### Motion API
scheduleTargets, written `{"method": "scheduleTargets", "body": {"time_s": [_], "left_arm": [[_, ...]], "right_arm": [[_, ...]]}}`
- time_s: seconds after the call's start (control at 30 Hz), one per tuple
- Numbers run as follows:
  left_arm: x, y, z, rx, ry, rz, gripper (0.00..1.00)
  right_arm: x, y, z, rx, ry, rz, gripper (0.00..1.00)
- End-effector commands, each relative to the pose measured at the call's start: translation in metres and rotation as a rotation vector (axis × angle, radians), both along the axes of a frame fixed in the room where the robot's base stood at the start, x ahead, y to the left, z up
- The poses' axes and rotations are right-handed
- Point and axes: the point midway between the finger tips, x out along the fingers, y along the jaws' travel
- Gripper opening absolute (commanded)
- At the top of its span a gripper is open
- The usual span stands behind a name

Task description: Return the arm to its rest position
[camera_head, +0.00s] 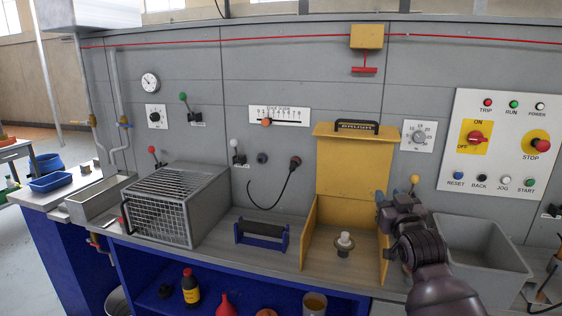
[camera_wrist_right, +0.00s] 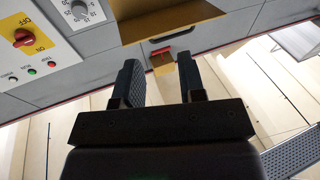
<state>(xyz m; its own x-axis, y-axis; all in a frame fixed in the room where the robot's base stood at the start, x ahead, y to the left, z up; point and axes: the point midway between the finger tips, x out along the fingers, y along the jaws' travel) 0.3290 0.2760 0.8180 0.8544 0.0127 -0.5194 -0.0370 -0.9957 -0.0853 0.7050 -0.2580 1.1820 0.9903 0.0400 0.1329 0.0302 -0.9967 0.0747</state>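My right arm comes in from the lower right in the head view. Its dark gripper (camera_head: 384,202) is in front of the right edge of the yellow guard box (camera_head: 354,165), beside the yellow-knobbed lever (camera_head: 414,180). The gripper's lower part and the arm hide part of the box's right side and the lever's base. In the right wrist view, the two fingers of my right gripper (camera_wrist_right: 158,70) stand apart with nothing between them. The yellow panel (camera_wrist_right: 170,22) and red pull handle (camera_wrist_right: 160,52) lie beyond the fingertips. My left gripper is not in view.
A grey bin (camera_head: 482,250) stands right of my arm. A wire cage (camera_head: 175,205) and a blue-ended roller (camera_head: 262,232) stand left on the bench. A white-topped spool (camera_head: 345,240) sits inside the yellow box. The control panel (camera_head: 500,145) is at upper right.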

Motion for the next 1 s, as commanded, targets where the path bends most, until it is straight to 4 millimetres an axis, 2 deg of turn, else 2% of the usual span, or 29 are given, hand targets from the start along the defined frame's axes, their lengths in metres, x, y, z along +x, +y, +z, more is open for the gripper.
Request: {"method": "scheduleTargets", "body": {"time_s": [0.03,0.1,0.27,0.4,0.57,0.8,0.9,1.0], "left_arm": [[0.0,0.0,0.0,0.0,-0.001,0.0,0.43],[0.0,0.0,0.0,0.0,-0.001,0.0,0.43],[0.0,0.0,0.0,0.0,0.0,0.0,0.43],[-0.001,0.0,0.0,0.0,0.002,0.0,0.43],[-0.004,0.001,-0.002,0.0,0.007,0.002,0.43],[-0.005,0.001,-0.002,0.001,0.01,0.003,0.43],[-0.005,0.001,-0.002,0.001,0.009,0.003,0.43],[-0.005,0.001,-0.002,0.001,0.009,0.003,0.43]], "right_arm": [[-0.014,0.0,-0.024,-0.021,0.018,0.001,0.37],[-0.032,0.0,-0.05,-0.047,0.039,0.003,0.37],[-0.078,0.001,-0.109,-0.083,0.098,0.01,0.37],[-0.121,0.002,-0.158,-0.089,0.167,0.015,0.37],[-0.176,0.001,-0.213,-0.079,0.27,0.017,0.37],[-0.269,-0.002,-0.292,-0.055,0.46,0.001,0.37],[-0.308,-0.006,-0.322,-0.046,0.544,-0.011,0.37],[-0.341,-0.011,-0.344,-0.038,0.611,-0.027,0.37]]}}
